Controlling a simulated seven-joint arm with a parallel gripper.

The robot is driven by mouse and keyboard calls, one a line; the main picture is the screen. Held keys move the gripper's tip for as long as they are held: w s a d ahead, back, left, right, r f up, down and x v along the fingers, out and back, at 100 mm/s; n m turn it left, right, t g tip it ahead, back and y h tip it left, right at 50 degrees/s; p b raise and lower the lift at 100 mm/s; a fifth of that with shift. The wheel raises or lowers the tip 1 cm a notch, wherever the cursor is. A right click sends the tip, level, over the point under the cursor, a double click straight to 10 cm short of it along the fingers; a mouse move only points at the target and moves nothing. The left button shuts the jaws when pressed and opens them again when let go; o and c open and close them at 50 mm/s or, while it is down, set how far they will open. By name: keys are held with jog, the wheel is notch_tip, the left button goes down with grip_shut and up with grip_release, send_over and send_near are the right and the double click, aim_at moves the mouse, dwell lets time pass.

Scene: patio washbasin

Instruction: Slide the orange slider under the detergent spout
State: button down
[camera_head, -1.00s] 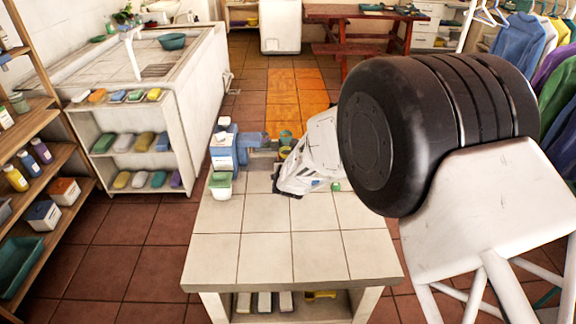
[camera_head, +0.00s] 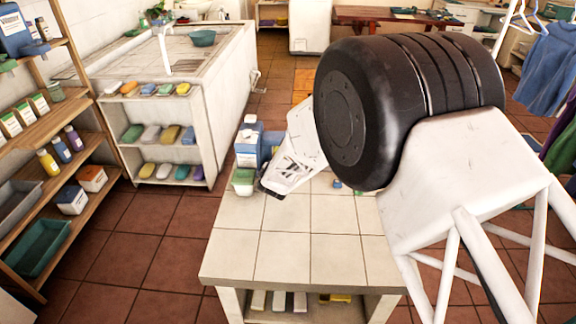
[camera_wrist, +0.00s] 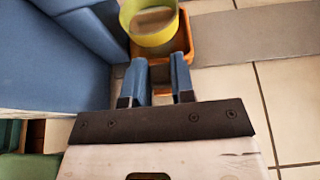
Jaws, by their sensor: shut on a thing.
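The orange slider (camera_wrist: 178,47) shows in the wrist view as a tray under a yellow cup (camera_wrist: 150,38) with something brownish inside. My gripper (camera_wrist: 161,68) has its two blue fingers at the slider's near edge, shut on it. What lies between the fingertips is hard to see. The large blue body of the detergent dispenser (camera_wrist: 50,65) fills the left of the wrist view, close beside the fingers and cup. In the head view the blue and white dispenser (camera_head: 247,147) stands at the counter's back left. My arm hides the slider, cup and fingers there; the spout is not clear.
A green and white container (camera_head: 243,181) stands in front of the dispenser. The tiled counter (camera_head: 290,250) is clear towards the front. A sink unit (camera_head: 190,80) with sponges and a wooden shelf (camera_head: 62,115) stand to the left.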

jog(key=shift+a+r, duration=0.1)
jog(key=shift+a, duration=0.2)
jog(key=c, duration=1)
grip_release()
jog(key=shift+o, duration=0.2)
jog(key=shift+s+d, duration=0.1)
jog(key=shift+s, duration=0.05)
jog(key=shift+v, duration=3.8)
jog(key=shift+r, duration=0.1)
